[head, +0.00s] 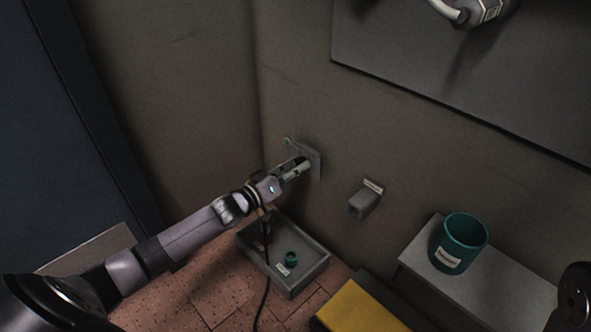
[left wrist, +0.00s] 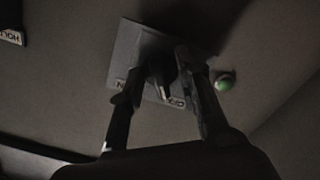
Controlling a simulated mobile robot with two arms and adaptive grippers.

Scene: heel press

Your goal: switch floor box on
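A grey switch plate (head: 316,163) is on the wall near the corner, and it also shows in the left wrist view (left wrist: 122,56). A dark lever (left wrist: 160,78) stands out from it, with small, partly hidden labels beside it. A green dome (left wrist: 225,83) is on the wall beside the plate. My left gripper (head: 303,163) is at the plate. In the left wrist view its fingers (left wrist: 162,68) are apart, one each side of the lever; contact cannot be told. A grey open box (head: 318,266) with a label and a teal ring (head: 291,258) lies on the floor below. My right gripper is not in view.
A grey labelled wall block (head: 363,203) is right of the plate. A teal labelled pot (head: 460,243) stands on a grey shelf (head: 424,242). A yellow-topped block (head: 362,307) is on the tiled floor. A dark cable (head: 263,300) hangs below my left arm.

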